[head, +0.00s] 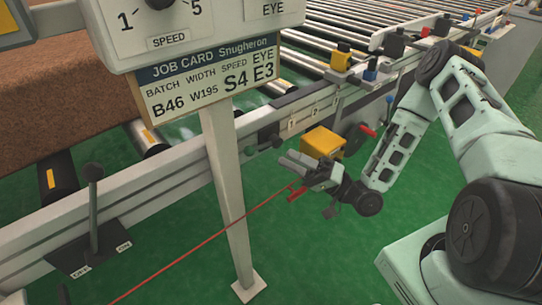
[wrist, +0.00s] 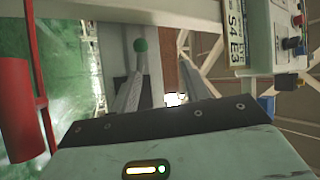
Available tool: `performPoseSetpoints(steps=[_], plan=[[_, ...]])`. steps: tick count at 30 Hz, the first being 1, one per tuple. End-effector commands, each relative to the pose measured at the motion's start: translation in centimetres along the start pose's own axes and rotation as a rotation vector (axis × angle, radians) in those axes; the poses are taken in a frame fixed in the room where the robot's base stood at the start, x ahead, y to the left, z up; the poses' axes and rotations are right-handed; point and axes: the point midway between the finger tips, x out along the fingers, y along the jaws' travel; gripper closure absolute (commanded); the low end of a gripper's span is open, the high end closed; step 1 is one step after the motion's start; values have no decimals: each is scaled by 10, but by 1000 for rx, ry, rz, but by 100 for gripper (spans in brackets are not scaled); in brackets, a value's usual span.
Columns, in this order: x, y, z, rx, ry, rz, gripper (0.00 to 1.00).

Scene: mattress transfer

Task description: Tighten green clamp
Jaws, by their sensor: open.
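In the wrist view my two fingers (wrist: 157,66) are spread apart. The clamp's lower body is hard to make out.
The signpost with the job card (head: 222,80) stands left of my gripper. A yellow box (head: 323,142) and a red handle (head: 368,130) sit close behind it. A lever (head: 93,205) stands at lower left. A thin red line crosses the open green floor (head: 310,255).

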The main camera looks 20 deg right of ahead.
Motion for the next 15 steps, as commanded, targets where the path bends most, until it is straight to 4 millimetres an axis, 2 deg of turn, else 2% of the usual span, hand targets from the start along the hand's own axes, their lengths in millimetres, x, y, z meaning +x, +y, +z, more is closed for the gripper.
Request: performPoseSetpoints(steps=[3, 6, 15], plan=[[-20, -9, -4, -1, 2, 1, 54], [-30, -13, -6, -1, 0, 0, 54], [-39, -17, -7, 0, -1, -1, 54]])
